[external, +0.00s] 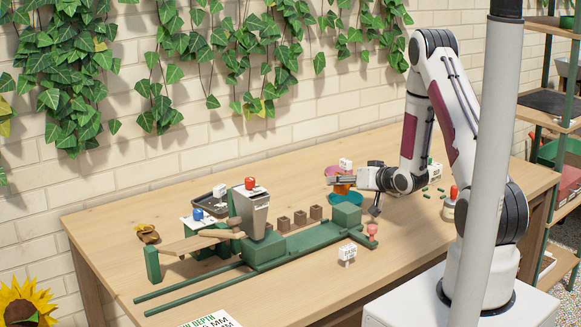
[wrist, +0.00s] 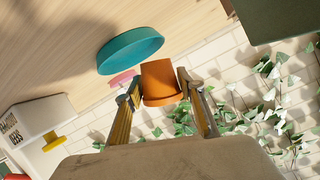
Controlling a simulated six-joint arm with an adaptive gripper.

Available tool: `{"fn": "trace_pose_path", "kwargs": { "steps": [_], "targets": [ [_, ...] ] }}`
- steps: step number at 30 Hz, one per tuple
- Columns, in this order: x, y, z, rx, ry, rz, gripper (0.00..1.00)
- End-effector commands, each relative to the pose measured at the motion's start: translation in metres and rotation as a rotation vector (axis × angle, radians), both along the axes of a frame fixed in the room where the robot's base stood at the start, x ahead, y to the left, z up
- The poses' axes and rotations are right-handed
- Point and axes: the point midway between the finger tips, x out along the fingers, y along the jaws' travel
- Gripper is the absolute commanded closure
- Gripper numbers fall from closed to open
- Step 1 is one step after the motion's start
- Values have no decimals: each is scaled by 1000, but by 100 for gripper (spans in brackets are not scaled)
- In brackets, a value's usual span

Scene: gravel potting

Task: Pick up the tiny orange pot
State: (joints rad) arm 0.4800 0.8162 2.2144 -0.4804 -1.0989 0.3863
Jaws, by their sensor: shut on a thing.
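The tiny orange pot (wrist: 161,80) is between the two fingers of my gripper (wrist: 157,88) in the wrist view, and the fingers are shut on it. In the external view the pot (external: 341,189) shows only as a small orange patch, partly hidden by my gripper (external: 333,181). A teal saucer (wrist: 131,50) lies beyond the pot in the wrist view. It also shows just below the gripper in the external view (external: 346,200). I cannot tell the exact gap between pot and saucer.
A pink dish (external: 332,171) sits just behind the gripper. A green rig (external: 266,250) with a grey hopper (external: 251,213) stands to the left, with several small brown pots beside it. A red-topped white container (external: 450,203) is at the right.

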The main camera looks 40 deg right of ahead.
Motion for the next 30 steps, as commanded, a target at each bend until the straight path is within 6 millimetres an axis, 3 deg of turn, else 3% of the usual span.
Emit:
{"fn": "trace_pose_path", "kwargs": {
  "steps": [18, 30],
  "targets": [
    [0, 0, 66, -2, -2, 1, 88],
    [0, 0, 76, -1, 0, 1, 88]
  ]
}}
